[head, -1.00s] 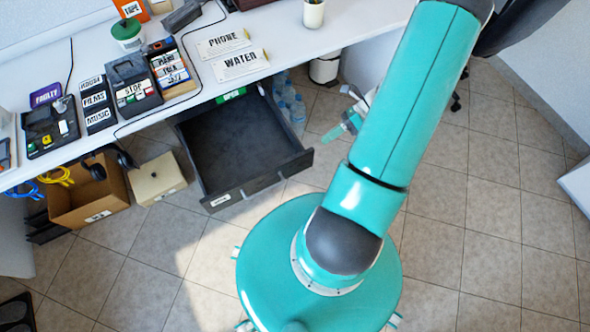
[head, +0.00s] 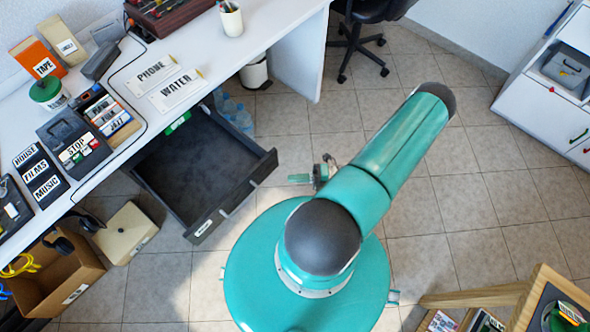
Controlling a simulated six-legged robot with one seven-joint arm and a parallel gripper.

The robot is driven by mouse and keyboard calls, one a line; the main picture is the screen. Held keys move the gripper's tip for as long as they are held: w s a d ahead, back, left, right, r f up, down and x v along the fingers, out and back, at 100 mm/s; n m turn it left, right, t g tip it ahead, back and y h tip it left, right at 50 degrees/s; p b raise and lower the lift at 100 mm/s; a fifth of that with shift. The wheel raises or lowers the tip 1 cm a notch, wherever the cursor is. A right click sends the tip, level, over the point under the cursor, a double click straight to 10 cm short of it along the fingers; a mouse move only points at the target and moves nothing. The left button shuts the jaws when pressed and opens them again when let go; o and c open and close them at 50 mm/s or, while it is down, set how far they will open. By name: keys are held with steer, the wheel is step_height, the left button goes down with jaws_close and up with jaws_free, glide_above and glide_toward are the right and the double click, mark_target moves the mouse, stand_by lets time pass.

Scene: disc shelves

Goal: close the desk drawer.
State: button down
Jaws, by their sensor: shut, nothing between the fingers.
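The dark grey desk drawer (head: 193,168) is pulled far out from under the white desk (head: 228,55).
A cardboard box (head: 50,282) and a cream box (head: 124,232) stand on the floor left of the drawer. Water bottles (head: 233,116) are behind it. An office chair (head: 362,35) is at the top, a wooden piece (head: 475,298) at lower right. Tiled floor is free at right.

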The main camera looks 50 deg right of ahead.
mark_target(254, 173)
steer(key=shift+w+a, duration=0.8)
steer(key=shift+w, duration=0.7)
steer(key=shift+w+a, duration=0.85)
steer(key=shift+w, duration=0.6)
steer(key=shift+w+a, duration=0.8)
steer(key=shift+w, duration=0.7)
